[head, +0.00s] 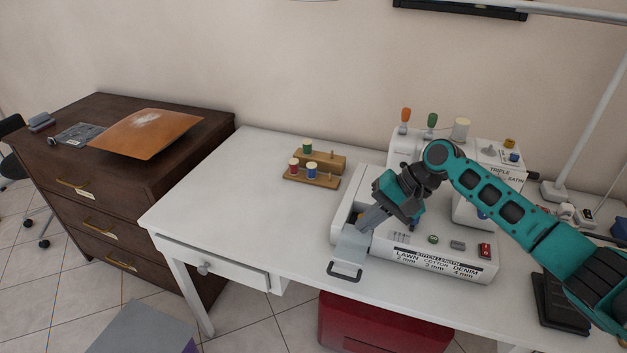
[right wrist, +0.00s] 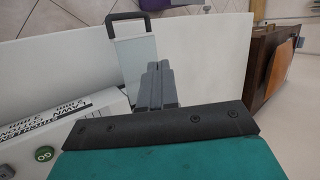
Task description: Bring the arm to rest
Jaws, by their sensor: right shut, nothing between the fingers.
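My right arm is teal and black and comes in from the right in the head view, reaching over the sewing machine (head: 432,262). My right gripper (head: 366,222) points down and left above the left end of the machine's base, by a pale flap with a dark handle (head: 345,271). In the right wrist view the gripper (right wrist: 154,68) has its two grey fingers together, with nothing between them. The flap (right wrist: 137,58) lies beyond the fingertips there. I cannot tell whether the fingers touch it. My left gripper is not in view.
The machine stands on a white table (head: 240,190) with an open drawer (head: 215,262). A wooden spool rack (head: 327,162) stands left of the machine. A dark wooden dresser (head: 60,165) is at the left and a red box (head: 370,325) below the table. The table's left part is mostly clear.

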